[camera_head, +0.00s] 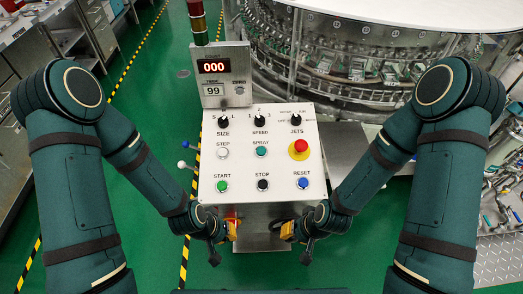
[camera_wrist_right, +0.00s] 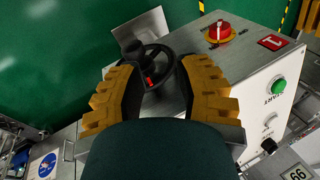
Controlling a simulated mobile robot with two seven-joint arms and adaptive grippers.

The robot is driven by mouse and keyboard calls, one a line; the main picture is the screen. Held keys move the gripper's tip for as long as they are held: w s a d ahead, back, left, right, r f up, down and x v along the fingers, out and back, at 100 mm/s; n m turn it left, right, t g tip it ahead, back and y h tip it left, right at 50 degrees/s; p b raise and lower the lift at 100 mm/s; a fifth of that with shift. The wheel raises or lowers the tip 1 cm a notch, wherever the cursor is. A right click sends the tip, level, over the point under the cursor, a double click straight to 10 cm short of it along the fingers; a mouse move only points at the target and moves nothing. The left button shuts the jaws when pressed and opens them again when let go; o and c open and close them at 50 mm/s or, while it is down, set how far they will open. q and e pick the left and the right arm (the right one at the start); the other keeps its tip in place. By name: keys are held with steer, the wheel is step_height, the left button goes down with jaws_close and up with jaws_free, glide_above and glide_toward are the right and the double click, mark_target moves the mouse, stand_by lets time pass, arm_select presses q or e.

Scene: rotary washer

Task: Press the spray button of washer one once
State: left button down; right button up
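The washer's control panel (camera_head: 262,115) is a light sloping box in the middle of the head view. Its SPRAY button (camera_head: 261,151) is teal and sits in the middle row, uncovered by either gripper. My left gripper (camera_head: 232,229) is low at the panel's front, below the START button; its finger opening is too small to judge. My right gripper (camera_head: 287,230) is low at the front, below the RESET button. In the right wrist view its orange fingers (camera_wrist_right: 160,97) are spread with nothing gripped, and a black handwheel (camera_wrist_right: 155,72) shows beyond the gap.
START (camera_head: 222,185), STOP (camera_head: 263,185), RESET (camera_head: 303,183), STEP (camera_head: 223,152) and a red emergency button (camera_head: 300,147) surround SPRAY. A display (camera_head: 214,67) reads 000. A red number-one plate (camera_wrist_right: 271,42) and red switch (camera_wrist_right: 219,31) show on the box side.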

jaws_close()
stand_by(1.0)
